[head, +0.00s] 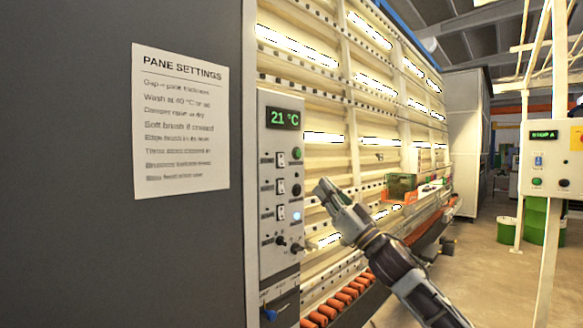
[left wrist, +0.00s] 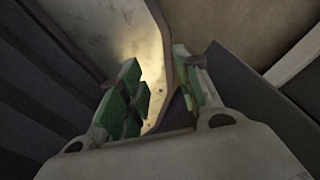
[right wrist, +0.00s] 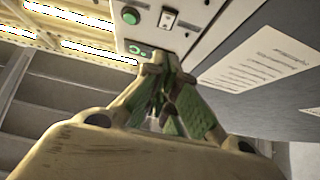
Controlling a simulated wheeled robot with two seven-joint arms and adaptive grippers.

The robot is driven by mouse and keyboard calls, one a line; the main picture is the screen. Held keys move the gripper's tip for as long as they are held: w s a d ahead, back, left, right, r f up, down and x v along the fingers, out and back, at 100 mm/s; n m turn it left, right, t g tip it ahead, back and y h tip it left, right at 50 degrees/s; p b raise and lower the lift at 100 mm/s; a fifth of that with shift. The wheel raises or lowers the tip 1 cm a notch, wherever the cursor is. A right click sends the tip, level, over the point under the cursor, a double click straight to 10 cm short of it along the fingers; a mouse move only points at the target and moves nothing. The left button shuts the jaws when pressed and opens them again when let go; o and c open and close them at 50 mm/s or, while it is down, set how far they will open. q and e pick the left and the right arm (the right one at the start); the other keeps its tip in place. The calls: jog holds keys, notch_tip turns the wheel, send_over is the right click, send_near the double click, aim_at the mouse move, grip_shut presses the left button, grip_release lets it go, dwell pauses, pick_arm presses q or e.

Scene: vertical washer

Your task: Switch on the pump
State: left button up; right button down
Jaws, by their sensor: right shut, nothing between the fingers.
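The grey control panel (head: 279,135) stands left of centre in the head view, with a green 21 °C display (head: 284,118) at its top. Below it are three white rocker switches (head: 280,187) with round buttons or lamps beside them. Their labels are too blurred to tell which is the pump. My right gripper (head: 325,188) is shut and empty, just right of the panel. In the right wrist view its closed fingertips (right wrist: 160,68) overlap the panel's edge; I cannot tell if they touch. My left gripper shows only in the left wrist view (left wrist: 160,95), with its fingers apart.
A paper sheet headed PANE SETTINGS (head: 181,120) hangs on the dark wall at left. Orange rollers (head: 340,298) run along the washer's foot. A second control box (head: 551,160) stands on a post at far right, with green drums (head: 535,222) behind it.

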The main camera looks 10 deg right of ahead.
jog(key=p, duration=0.4)
send_near(282, 155)
notch_tip(282, 155, up, 4)
jog(key=shift+w+a+f, duration=0.25)
jog(key=shift+w+a, duration=0.3)
jog(key=shift+w, duration=0.15)
jog(key=shift+w+a+f, duration=0.2)
jog(key=shift+w+a, duration=0.35)
jog(key=shift+w, duration=0.1)
jog(key=shift+w+a+f+t+b, duration=0.2)
jog(key=shift+w+t+b, duration=0.1)
jog(key=shift+b, duration=0.85)
jog(key=shift+r, duration=0.1)
